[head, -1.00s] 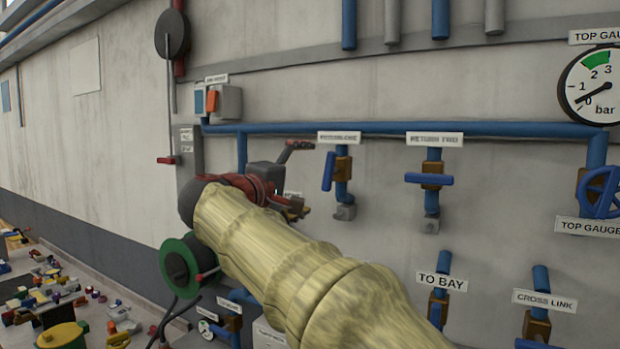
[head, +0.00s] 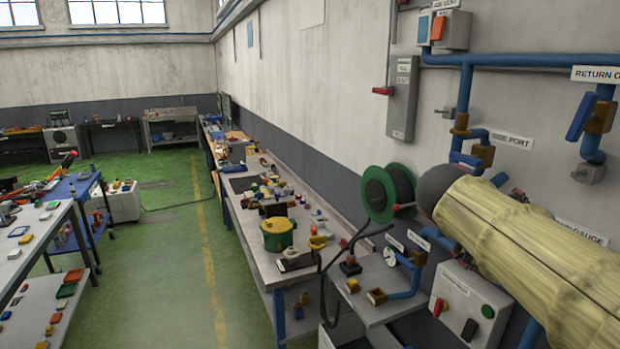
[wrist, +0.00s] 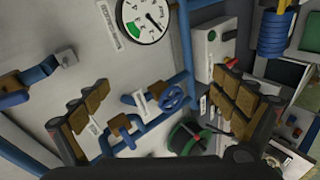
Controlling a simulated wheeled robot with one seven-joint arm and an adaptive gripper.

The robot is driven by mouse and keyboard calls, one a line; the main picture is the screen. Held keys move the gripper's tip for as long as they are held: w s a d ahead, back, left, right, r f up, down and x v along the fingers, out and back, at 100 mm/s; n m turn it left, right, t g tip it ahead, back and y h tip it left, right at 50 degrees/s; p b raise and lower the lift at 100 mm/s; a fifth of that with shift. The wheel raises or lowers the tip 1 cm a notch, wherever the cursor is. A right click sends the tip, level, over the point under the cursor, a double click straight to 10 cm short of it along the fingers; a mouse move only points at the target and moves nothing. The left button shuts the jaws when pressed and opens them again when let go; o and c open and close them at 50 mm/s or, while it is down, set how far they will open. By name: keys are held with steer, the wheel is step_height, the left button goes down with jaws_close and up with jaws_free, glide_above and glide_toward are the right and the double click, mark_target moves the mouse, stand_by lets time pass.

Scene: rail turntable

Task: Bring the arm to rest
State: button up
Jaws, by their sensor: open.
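My arm in its pale yellow sleeve (head: 535,245) reaches in from the right side of the head view, in front of the pipe wall. Its dark rounded end (head: 438,186) is near the hose reel in the picture; the gripper's fingers are hidden there. In the wrist view my gripper (wrist: 162,105) is open, its brown-padded fingers wide apart at left and right. Nothing is held between them. I cannot tell how far the fingers are from the wall.
A green hose reel (head: 388,193) hangs on the wall beside my arm. A control box (head: 467,302) is below it. A cluttered workbench (head: 262,262) runs along the wall. A blue cart (head: 75,190) stands left. Green floor (head: 160,275) between is clear.

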steer(key=s+a+f+m+y+b, duration=0.1)
steer(key=s+a+f+y+b, duration=0.2)
steer(key=s+a+f, duration=0.3)
steer(key=s+a+f+m+y+b, duration=0.1)
steer(key=s+a+f+y+b, duration=0.2)
steer(key=s+a+f, duration=0.3)
steer(key=s+a+f+m+y+b, duration=0.1)
steer(key=s+a+f+y+b, duration=0.2)
steer(key=s+f, duration=0.9)
steer(key=a+f+b, duration=0.2)
steer(key=a+f, duration=0.2)
steer(key=f, duration=0.5)
steer(key=shift+s+g+y, duration=0.3)
steer(key=shift+g+y, duration=0.1)
steer(key=shift+d, duration=0.1)
steer(key=shift+c, duration=1.2)
